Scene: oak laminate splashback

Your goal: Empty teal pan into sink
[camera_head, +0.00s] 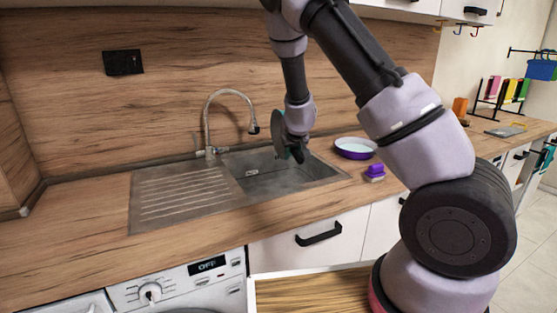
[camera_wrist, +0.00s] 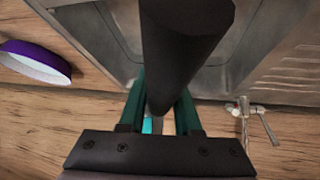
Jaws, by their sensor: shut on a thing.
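My gripper (camera_head: 296,150) is over the sink basin (camera_head: 290,182), with its teal fingers shut on a dark handle (camera_wrist: 182,50). A dark round shape (camera_head: 278,128), apparently the teal pan seen nearly edge-on, is beside the gripper, steeply tilted above the basin. Its inside is turned away, so I cannot tell whether anything is in it. In the wrist view the handle runs between the fingers and hides part of the sink. A small cyan patch (camera_wrist: 148,124) shows between the fingers; I cannot tell what it belongs to.
The tap (camera_head: 208,125) arches left of the gripper. The ribbed drainboard (camera_head: 180,195) is bare. A purple dish with a pale inside (camera_head: 355,150) and a purple block (camera_head: 374,172) stand on the counter right of the sink. The counter left of the drainboard is clear.

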